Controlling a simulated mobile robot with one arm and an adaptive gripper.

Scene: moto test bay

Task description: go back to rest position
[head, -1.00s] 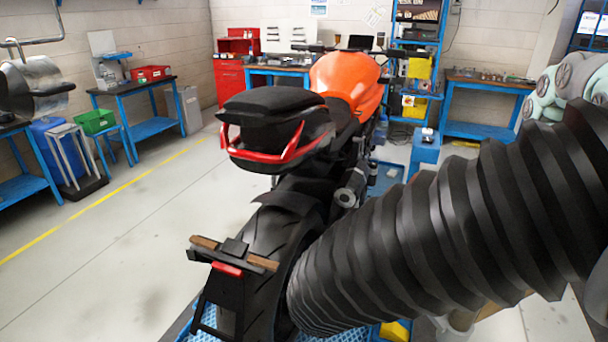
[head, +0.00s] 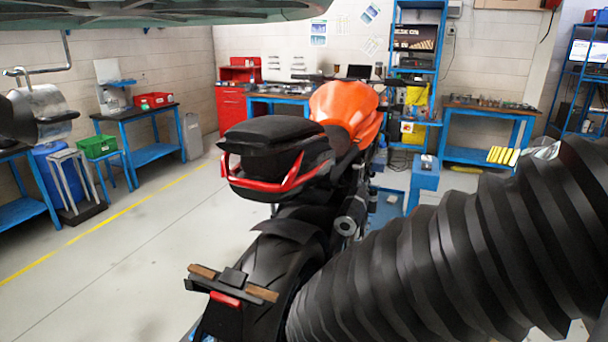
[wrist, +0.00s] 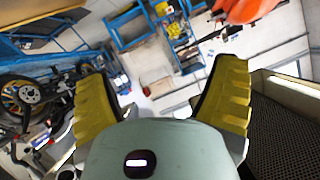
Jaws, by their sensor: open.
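My gripper (wrist: 160,66) is open and empty in the wrist view, its two yellow ribbed fingers wide apart with only the distant room between them. In the head view a yellow ribbed piece (head: 503,156), which looks like one of its fingers, shows above the black corrugated hose; the rest is hidden. A pale green link of my arm spans the top left of the head view. The orange and black motorcycle (head: 338,90) stands upright in the middle, apart from the gripper. Its orange part also shows at the top of the wrist view (wrist: 245,8).
The thick black corrugated hose (head: 440,260) fills the lower right, close to the motorcycle's rear wheel. Blue workbenches (head: 155,152) and a red cabinet (head: 231,103) stand along the walls. The floor left of the motorcycle is clear.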

